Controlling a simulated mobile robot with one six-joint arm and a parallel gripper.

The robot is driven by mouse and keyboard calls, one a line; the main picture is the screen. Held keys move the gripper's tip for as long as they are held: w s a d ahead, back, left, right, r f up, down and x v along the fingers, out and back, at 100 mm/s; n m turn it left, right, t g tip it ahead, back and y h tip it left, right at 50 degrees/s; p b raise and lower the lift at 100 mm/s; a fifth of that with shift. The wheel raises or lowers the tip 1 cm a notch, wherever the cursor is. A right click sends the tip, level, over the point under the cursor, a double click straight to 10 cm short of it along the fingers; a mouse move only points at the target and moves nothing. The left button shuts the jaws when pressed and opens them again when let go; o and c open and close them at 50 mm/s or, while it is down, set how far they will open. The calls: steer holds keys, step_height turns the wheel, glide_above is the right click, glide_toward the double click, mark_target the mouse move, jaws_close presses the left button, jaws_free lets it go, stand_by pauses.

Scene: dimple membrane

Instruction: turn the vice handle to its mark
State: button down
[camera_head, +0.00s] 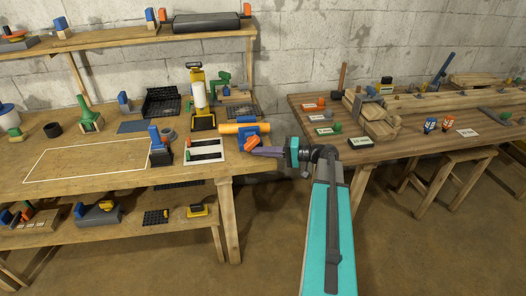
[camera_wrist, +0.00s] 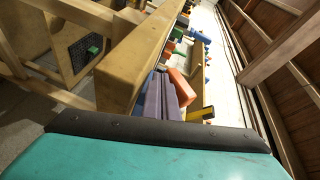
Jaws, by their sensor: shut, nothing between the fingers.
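A blue vice (camera_head: 261,129) sits at the right front corner of the left bench, with a yellow-orange cylinder (camera_head: 232,128) across it. A red-orange piece (camera_head: 250,144) at its front looks like the handle; what seems the same piece shows in the wrist view (camera_wrist: 183,87). My gripper (camera_head: 256,151) has purple fingers, shut and empty, pointing left just beside the red-orange piece. In the wrist view the fingers (camera_wrist: 160,97) lie together left of that piece. I cannot tell whether they touch it. I cannot make out the handle's mark.
A white tray with dark slots (camera_head: 207,156) lies left of the vice on the bench. A yellow bottle-like tool (camera_head: 198,95) stands behind. A second bench (camera_head: 425,145) with a wooden vice (camera_head: 378,122) stands right of my arm. Floor is open between the benches.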

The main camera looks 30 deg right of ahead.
steer(key=shift+d, duration=0.1)
steer(key=shift+s+d, duration=0.35)
steer(key=shift+d, duration=0.1)
steer(key=b+v, duration=0.1)
steer(key=v, duration=1.1)
steer(key=shift+s, duration=0.3)
steer(key=shift+f, duration=0.1)
